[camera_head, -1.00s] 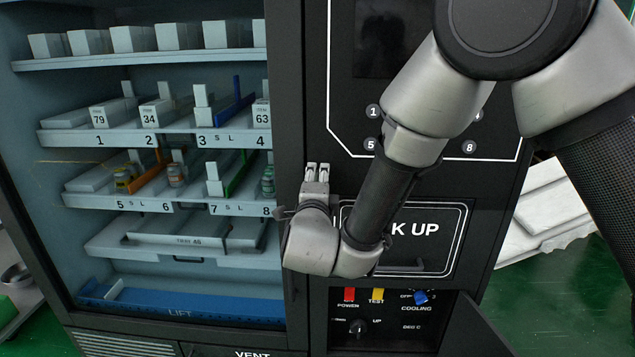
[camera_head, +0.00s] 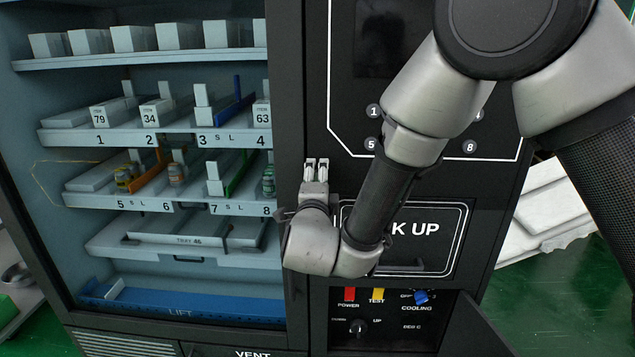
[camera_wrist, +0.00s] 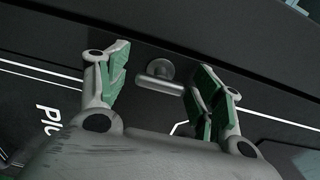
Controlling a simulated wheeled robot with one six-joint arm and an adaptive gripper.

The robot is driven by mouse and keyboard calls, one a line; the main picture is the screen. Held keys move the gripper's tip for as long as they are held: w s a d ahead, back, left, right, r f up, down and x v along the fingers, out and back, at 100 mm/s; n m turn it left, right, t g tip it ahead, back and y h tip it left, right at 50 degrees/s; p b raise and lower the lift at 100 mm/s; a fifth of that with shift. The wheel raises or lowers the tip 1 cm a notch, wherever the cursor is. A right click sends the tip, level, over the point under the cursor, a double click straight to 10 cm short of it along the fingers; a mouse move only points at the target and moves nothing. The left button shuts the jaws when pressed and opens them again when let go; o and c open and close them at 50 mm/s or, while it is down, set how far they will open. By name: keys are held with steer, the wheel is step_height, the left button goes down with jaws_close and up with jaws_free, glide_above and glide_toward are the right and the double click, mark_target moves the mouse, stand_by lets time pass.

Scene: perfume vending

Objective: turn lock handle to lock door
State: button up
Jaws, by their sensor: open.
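The lock handle (camera_wrist: 160,78) is a small grey lever on a round base, set on the black front of the vending machine. It shows in the wrist view between my gripper's open fingers (camera_wrist: 158,88), with its bar lying crosswise and one end near the right finger. I cannot tell whether that finger touches it. In the head view my gripper (camera_head: 316,170) is at the dark frame between the glass door and the control side, and the handle is hidden there. The glass door (camera_head: 165,170) looks closed, with stocked shelves behind it.
The pick-up flap (camera_head: 415,232) is right of my gripper. Below it is an open control panel (camera_head: 385,315) with power, test and cooling switches, and its small cover (camera_head: 475,328) hangs open at the right. Green floor (camera_head: 555,290) shows at the right.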

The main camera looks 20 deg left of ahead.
steer(key=v, duration=1.2)
